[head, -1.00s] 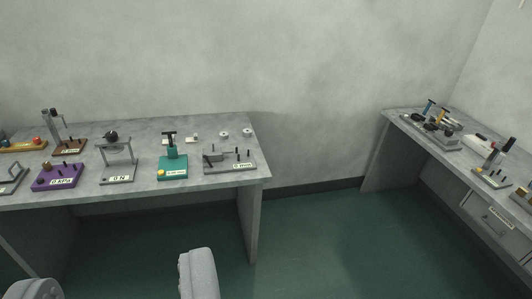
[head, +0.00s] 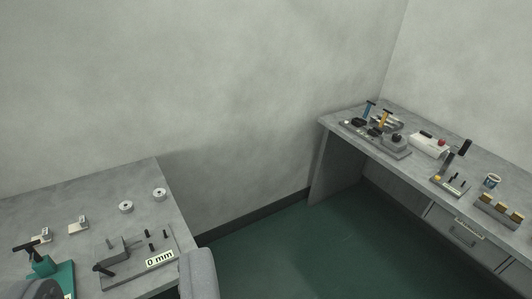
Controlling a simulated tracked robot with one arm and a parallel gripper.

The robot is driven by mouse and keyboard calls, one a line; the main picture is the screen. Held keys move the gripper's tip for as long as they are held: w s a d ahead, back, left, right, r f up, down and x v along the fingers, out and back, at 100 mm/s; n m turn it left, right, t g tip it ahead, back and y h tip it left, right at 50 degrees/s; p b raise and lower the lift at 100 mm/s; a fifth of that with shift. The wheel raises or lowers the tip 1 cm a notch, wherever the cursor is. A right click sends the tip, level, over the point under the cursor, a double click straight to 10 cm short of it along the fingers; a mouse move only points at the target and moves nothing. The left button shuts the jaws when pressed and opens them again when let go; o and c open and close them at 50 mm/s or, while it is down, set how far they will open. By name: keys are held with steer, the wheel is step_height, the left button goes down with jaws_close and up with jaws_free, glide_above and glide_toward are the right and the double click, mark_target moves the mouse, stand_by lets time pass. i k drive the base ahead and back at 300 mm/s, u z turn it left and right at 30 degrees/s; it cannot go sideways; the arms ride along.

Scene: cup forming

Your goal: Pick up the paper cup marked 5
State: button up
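No paper cup with a readable 5 shows. One light grey rounded part of my gripper (head: 199,274) shows at the bottom edge, in front of the left bench's right corner. Its other side is out of view, so its opening does not show. I see nothing held.
The left bench (head: 70,207) holds a "0 mm" device (head: 135,262), a teal device (head: 48,277) and small metal pieces. The right bench (head: 338,124) holds several devices, a white box (head: 429,145) and drawers. Green floor (head: 270,245) between them is clear.

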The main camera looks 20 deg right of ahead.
mark_target(492, 180)
steer(key=z, duration=0.55)
steer(key=i, duration=1)
steer(key=z, duration=1.45)
steer(key=i, duration=1.15)
steer(key=z, duration=0.5)
